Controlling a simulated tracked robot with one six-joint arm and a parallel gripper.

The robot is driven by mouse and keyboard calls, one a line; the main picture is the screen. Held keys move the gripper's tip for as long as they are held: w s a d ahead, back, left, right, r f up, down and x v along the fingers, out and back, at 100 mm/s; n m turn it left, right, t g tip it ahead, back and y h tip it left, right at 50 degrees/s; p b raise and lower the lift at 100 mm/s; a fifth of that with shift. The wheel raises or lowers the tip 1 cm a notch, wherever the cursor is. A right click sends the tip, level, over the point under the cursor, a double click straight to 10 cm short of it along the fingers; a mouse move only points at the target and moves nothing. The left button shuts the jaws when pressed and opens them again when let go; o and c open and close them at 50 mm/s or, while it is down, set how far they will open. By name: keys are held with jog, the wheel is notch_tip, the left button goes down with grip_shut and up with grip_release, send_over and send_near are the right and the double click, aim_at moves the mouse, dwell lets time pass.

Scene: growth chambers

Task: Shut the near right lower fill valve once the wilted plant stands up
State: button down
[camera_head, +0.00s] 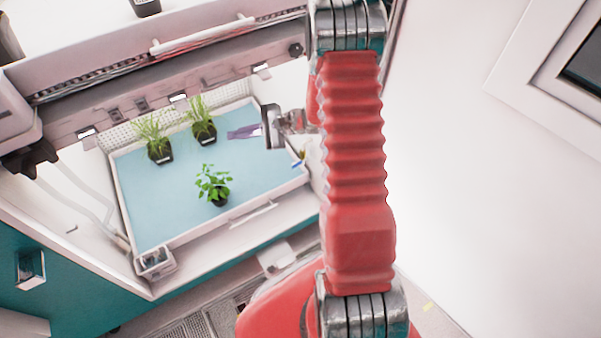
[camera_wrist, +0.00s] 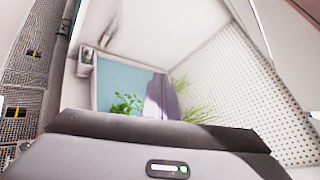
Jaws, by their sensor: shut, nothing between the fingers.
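The leafy green plant (camera_head: 213,184) stands upright in a small black pot on the blue tray (camera_head: 175,215), its leaves spread. It also shows in the wrist view (camera_wrist: 126,103), where my gripper partly hides it. A small blue and yellow part (camera_head: 298,163) sits at the tray's right edge, close to my arm; I cannot tell whether it is the fill valve or how it is set. My gripper (camera_head: 231,133) is shut and empty above the tray's back right part, pointing left, apart from the plants. In the wrist view its purple-grey fingers (camera_wrist: 163,97) are together.
Two grassy plants in black pots, one at left (camera_head: 157,140) and one nearer the middle (camera_head: 202,120), stand at the tray's back. A small clear box (camera_head: 155,262) is at the front left corner. A rail beam (camera_head: 165,85) crosses above the back. A perforated wall (camera_wrist: 245,85) shows at right in the wrist view.

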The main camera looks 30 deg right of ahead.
jog(key=w+d+f+m+t+h, duration=0.25)
jog(key=d+f+m, duration=0.25)
jog(key=d+f, duration=0.3)
jog(key=m+t+h, duration=0.3)
jog(key=m+h, duration=0.7)
jog(key=m, duration=0.2)
send_near(300, 163)
notch_tip(300, 163, down, 7)
jog(key=s, duration=0.2)
jog(key=shift+s+a+r, duration=0.2)
jog(key=shift+s+a, duration=0.05)
jog(key=shift+s, duration=0.05)
jog(key=shift+w, duration=0.1)
jog(key=a+x, duration=0.1)
jog(key=x, duration=0.9)
jog(key=shift+d+r, duration=0.15)
jog(key=shift+r, duration=1.85)
jog(key=shift+d, duration=0.2)
jog(key=shift+r, duration=0.15)
